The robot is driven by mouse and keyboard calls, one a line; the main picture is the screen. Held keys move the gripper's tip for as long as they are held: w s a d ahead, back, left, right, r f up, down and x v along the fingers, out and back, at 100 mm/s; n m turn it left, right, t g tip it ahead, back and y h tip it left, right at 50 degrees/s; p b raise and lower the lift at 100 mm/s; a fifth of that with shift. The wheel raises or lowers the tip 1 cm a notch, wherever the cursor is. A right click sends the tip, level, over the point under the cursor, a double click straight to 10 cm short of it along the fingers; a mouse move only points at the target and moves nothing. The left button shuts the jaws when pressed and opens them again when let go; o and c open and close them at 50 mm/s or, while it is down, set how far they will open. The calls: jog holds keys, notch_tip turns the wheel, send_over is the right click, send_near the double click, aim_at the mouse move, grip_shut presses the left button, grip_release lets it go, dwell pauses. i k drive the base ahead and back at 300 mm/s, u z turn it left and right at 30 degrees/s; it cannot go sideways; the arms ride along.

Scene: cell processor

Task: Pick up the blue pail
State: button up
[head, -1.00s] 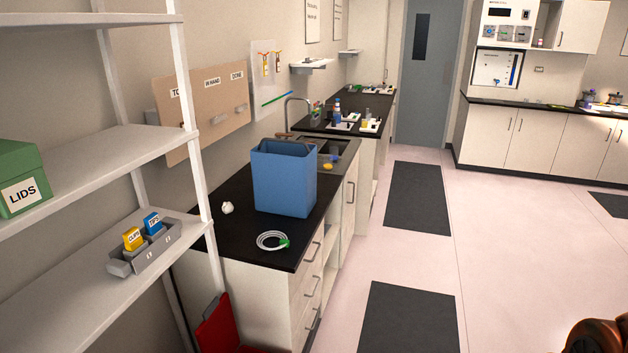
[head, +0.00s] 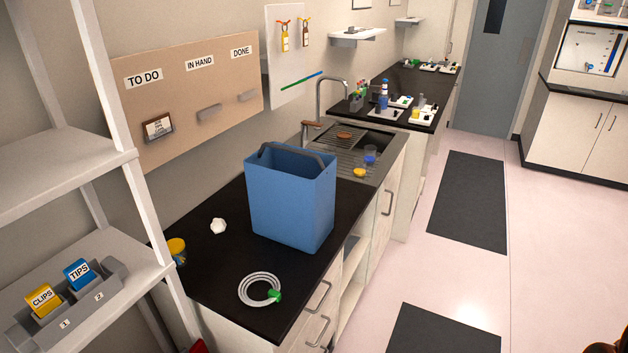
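The blue pail (head: 290,203) stands upright on the black counter (head: 205,268) in the middle of the head view. It is a tall box shape with a dark handle (head: 292,153) at its top rim. Its inside is mostly hidden. My gripper is not in view. A small brown part at the bottom right corner is too cut off to tell.
A coiled white hose (head: 258,290) with a green end and a white crumpled item (head: 218,226) lie near the pail. A sink (head: 366,142) is behind it. A shelf rack (head: 75,163) stands at the left. The floor (head: 560,240) at right is clear.

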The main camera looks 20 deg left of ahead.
aim_at(292, 190)
jog(key=i, duration=3.15)
jog(key=z, duration=3.8)
jog(key=k, duration=0.55)
jog(key=z, duration=1.9)
